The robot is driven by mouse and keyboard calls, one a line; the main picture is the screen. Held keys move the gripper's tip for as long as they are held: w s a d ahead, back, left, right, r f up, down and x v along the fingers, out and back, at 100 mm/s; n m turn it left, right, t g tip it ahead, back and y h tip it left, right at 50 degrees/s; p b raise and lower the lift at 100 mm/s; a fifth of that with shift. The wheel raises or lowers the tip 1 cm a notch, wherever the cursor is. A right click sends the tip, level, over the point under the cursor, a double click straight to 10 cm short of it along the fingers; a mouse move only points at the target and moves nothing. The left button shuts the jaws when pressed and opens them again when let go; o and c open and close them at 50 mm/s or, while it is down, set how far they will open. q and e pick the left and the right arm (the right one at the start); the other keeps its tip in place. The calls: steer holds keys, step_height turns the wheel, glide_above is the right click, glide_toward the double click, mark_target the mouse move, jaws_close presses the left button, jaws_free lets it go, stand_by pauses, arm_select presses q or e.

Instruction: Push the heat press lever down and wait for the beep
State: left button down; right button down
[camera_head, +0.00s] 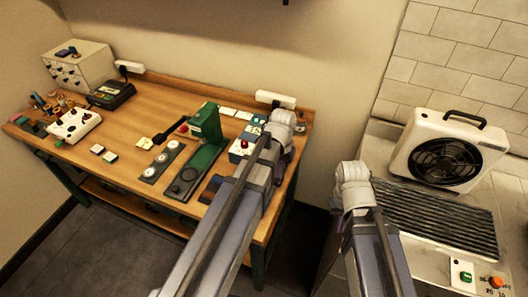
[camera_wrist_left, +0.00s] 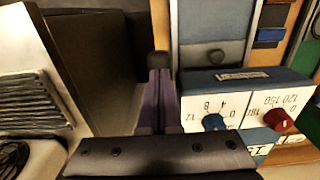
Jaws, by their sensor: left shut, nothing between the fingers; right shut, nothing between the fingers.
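The heat press (camera_head: 240,148) stands at the right end of the wooden table, partly hidden behind my left arm. In the left wrist view, its blue and white control box (camera_wrist_left: 245,103) shows upside down, with a blue dial and a red dial. A flat blue-grey panel with a dark rounded piece lies just above the box there. I cannot clearly pick out the lever. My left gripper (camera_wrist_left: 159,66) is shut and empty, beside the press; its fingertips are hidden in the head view. My right arm (camera_head: 352,188) shows at the table's right, but its gripper fingers do not show.
A green hand press (camera_head: 206,138) with a red knob stands left of the heat press. A white fan unit (camera_head: 447,150) and a dark ribbed grille (camera_head: 435,215) are on the right counter. A gap separates table (camera_head: 128,145) and counter.

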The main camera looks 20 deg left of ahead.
arm_select(q)
steer(key=shift+f+b, duration=0.6)
steer(key=shift+f, duration=0.1)
steer(key=shift+w+f, duration=0.1)
steer(key=shift+f, duration=0.15)
steer(key=shift+f+b, duration=0.15)
steer(key=shift+b, duration=0.25)
step_height(320, 180, up, 16)
steer(key=p, duration=1.5)
steer(key=shift+f+p, duration=0.2)
steer(key=shift+p, duration=0.1)
